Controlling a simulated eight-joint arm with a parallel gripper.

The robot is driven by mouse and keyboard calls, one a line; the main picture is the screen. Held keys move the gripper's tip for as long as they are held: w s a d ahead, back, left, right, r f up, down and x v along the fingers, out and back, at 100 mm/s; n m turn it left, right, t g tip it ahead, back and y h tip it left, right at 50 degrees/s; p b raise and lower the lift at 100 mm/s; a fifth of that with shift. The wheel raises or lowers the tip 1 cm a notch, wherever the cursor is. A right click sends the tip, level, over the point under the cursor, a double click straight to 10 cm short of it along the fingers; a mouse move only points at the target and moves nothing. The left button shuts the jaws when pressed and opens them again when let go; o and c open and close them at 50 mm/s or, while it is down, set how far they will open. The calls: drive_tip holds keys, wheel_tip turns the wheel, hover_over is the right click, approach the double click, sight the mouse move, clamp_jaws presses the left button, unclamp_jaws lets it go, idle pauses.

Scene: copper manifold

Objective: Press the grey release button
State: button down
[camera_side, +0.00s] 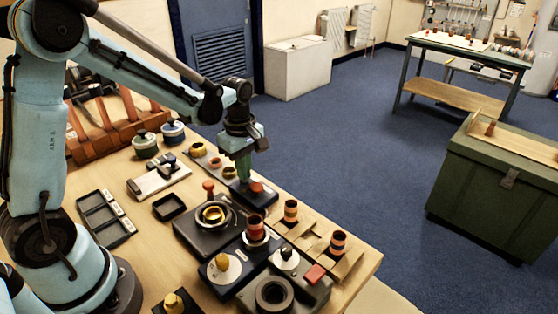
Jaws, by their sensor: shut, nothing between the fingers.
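My gripper (244,178) points down at the far side of the workbench, its fingers closed and empty. It is over or just behind a dark block (250,197) with a reddish cap (256,187) on it. I cannot tell whether the fingertips touch anything. I cannot make out for certain a grey release button. A pale round piece with a dark knob (287,254) sits on a dark fixture at the front right. A dark square fixture (190,238) carries brass-coloured rings (213,213) and stands left of the gripper's block.
Red-brown cylinders (256,226) stand near the right bench edge. A three-part dark tray (104,216), a small black tray (169,207) and a pale device (160,179) lie to the left. Lidded pots (146,145) stand behind. A green chest (490,190) is off the bench.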

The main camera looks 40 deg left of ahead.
drive_tip(key=shift+f, duration=0.55)
drive_tip(key=shift+w, duration=0.1)
wheel_tip(320, 180, up, 14)
drive_tip(key=shift+r, duration=0.25)
idle(0.7)
